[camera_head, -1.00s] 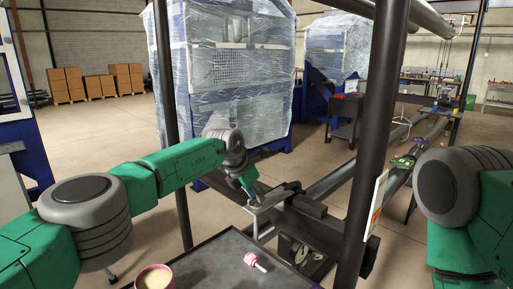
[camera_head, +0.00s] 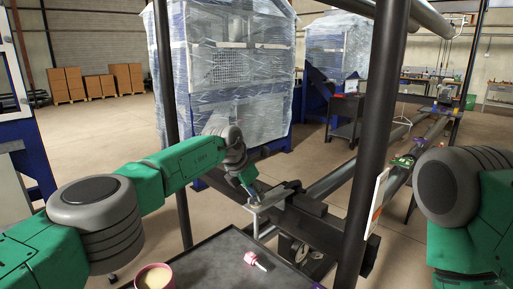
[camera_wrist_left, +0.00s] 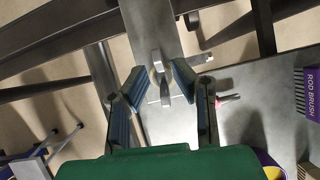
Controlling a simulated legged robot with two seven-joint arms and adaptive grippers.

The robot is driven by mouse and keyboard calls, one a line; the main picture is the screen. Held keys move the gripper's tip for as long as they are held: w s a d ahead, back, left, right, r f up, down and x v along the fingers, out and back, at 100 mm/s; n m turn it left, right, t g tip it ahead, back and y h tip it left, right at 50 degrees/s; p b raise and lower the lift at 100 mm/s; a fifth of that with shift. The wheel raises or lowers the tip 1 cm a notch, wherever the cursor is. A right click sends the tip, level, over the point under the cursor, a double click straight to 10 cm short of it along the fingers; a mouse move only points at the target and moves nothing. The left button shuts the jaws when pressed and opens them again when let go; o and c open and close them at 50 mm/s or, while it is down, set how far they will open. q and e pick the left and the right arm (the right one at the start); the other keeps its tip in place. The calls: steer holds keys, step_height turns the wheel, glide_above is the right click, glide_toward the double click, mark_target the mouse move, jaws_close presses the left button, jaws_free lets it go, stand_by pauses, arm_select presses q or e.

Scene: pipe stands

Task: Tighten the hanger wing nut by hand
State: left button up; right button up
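In the left wrist view, a small grey wing nut (camera_wrist_left: 160,80) sits over a flat grey metal strip, the hanger (camera_wrist_left: 148,35). My left gripper (camera_wrist_left: 160,82) is open, with one blue-grey finger on each side of the wing nut. Small gaps seem to show between nut and fingers. In the head view my left gripper (camera_head: 250,188) is low over the hanger bracket (camera_head: 272,197) on the dark beam, and the nut is too small to make out. Of my right arm only green and grey links show, at the right; its gripper is out of view.
A grey tray table (camera_head: 215,262) below holds a pink-and-white brush (camera_head: 254,260) and a pink-rimmed tub (camera_head: 155,277). A dark upright post (camera_head: 372,130) stands right of the gripper. Long pipes (camera_head: 345,172) run toward the back right.

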arm_select(q)
step_height(320, 180, up, 6)
steer(key=p, duration=0.5)
steer(key=shift+r, duration=0.15)
steer(key=shift+f, duration=0.2)
